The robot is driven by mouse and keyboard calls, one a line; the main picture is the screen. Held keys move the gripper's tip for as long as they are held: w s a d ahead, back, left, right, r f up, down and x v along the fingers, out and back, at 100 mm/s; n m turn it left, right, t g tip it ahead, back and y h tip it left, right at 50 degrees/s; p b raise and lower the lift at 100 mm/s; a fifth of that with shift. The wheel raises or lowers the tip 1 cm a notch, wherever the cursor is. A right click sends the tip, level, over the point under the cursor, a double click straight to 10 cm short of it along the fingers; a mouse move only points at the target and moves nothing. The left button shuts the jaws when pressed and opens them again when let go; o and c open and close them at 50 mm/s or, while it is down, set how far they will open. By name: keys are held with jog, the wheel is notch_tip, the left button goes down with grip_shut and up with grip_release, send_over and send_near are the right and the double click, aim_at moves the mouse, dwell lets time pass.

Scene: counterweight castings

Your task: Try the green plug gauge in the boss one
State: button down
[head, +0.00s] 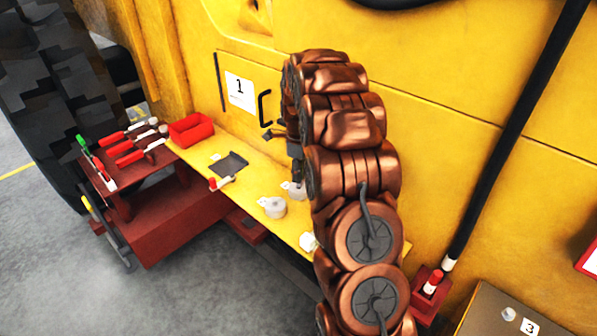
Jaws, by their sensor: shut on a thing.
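My gripper (285,134) shows only in part, as dark grey pieces at the left edge of my copper-coloured arm, in front of the yellow panel. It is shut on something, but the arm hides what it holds. A small green-handled piece (82,142) is at the left end of the dark red stand; I cannot tell if it is the green plug gauge. A white card marked 1 (240,91) is on the yellow panel. Pale round bosses (272,207) stand on the yellow ledge below it; another (297,190) is partly behind my arm.
Several red-handled gauges (130,157) lie on the dark red stand (160,175). A red bin (191,129), a dark plate (232,163) and a red-and-white gauge (220,183) are on the ledge. A black handle (264,108) juts from the panel.

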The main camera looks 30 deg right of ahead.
jog(key=shift+f+b, duration=0.35)
jog(key=shift+f, duration=0.3)
dwell(1.4)
jog(key=c, duration=0.8)
grip_release()
notch_tip(320, 180, up, 12)
jog(key=shift+f, duration=0.15)
jog(key=shift+r+p, duration=1.85)
jog(key=shift+r, duration=4.3)
